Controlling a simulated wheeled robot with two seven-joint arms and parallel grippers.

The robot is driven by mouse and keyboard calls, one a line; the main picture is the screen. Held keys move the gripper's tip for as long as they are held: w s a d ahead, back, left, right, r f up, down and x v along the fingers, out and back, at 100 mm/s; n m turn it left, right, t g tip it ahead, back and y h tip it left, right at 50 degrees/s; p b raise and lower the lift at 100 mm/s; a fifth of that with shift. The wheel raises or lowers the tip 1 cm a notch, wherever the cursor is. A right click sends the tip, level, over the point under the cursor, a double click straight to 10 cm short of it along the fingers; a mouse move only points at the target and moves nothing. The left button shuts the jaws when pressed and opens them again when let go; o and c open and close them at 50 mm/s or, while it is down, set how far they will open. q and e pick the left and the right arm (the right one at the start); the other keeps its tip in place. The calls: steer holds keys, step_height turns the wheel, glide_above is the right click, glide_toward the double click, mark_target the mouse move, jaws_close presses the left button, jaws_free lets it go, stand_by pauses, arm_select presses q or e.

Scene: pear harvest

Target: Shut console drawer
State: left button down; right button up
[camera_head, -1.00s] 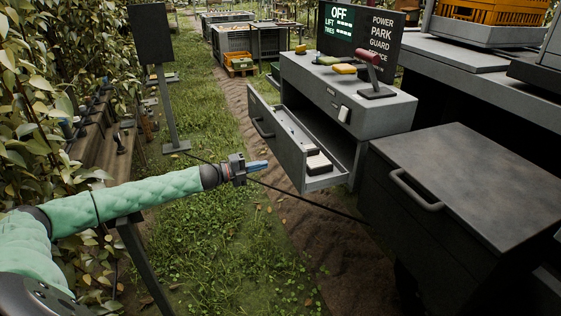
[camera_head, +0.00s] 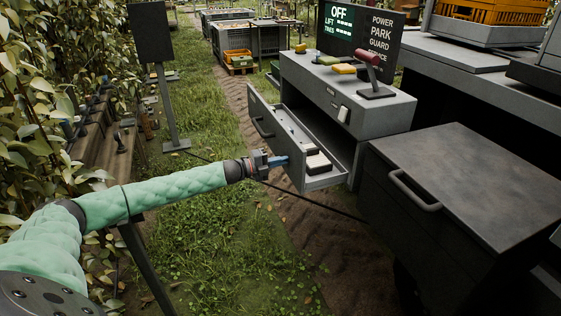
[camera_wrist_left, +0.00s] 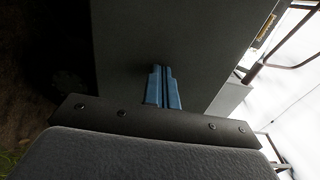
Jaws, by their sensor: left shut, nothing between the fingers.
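The grey console (camera_head: 385,117) stands right of centre in the head view. Its drawer (camera_head: 276,137) is pulled out toward the left and holds a pale block with dark sides (camera_head: 318,162). A dark handle (camera_head: 262,128) is on the drawer's front face. My left gripper (camera_head: 279,161) is shut and empty, with its blue fingertips at the drawer front's near end. In the left wrist view the closed blue fingers (camera_wrist_left: 162,88) point at a broad dark grey panel (camera_wrist_left: 180,35). I cannot tell whether they touch it. My right gripper is not in view.
A dark cabinet (camera_head: 470,175) with a bar handle stands at the near right. A dark panel on a post (camera_head: 152,35) stands left, beside leafy plants (camera_head: 30,120). A thin dark cable (camera_head: 310,203) crosses the ground below the drawer. Grass (camera_head: 215,230) lies open in the middle.

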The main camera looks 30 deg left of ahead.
mark_target(327, 158)
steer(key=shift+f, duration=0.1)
arm_select(q)
steer(key=shift+d, duration=0.1)
